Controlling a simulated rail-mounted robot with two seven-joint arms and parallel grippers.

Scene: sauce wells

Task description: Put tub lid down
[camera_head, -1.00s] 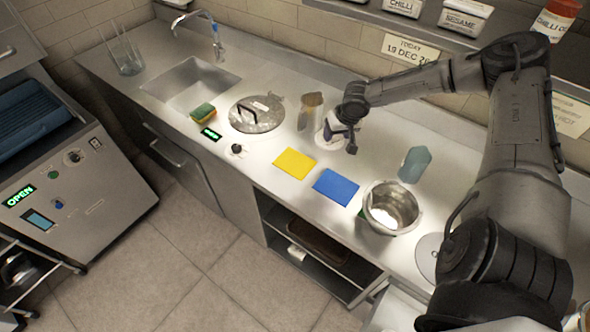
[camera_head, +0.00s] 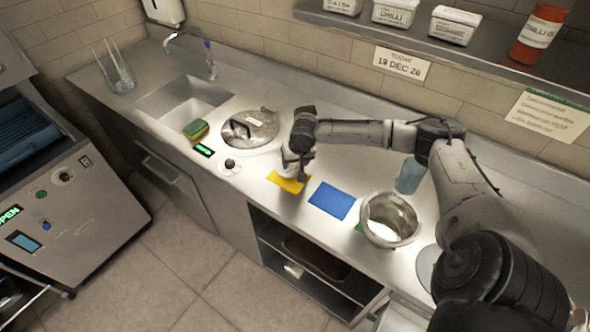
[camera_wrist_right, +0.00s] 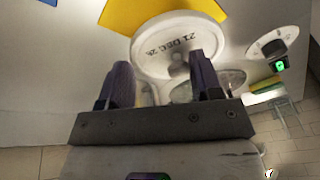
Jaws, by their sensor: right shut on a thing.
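My right gripper (camera_head: 293,170) is shut on a round white tub lid (camera_wrist_right: 178,42). In the right wrist view the lid sits between and beyond the two fingers (camera_wrist_right: 161,75), with the date "21 DEC 26" on it. The lid overlaps the yellow mat (camera_wrist_right: 145,10). In the camera_head view the gripper is over the upper part of the yellow mat (camera_head: 287,184), and only a little white shows under it. I cannot tell whether the lid touches the mat. My left gripper is not in view.
A blue mat (camera_head: 331,200) and a steel pot (camera_head: 374,234) lie to the right. A bluish container (camera_head: 410,176) stands behind them. A round steel cover (camera_head: 262,122), a knob (camera_head: 229,164) and a sponge (camera_head: 196,129) are to the left. A shelf (camera_head: 440,48) overhangs the back.

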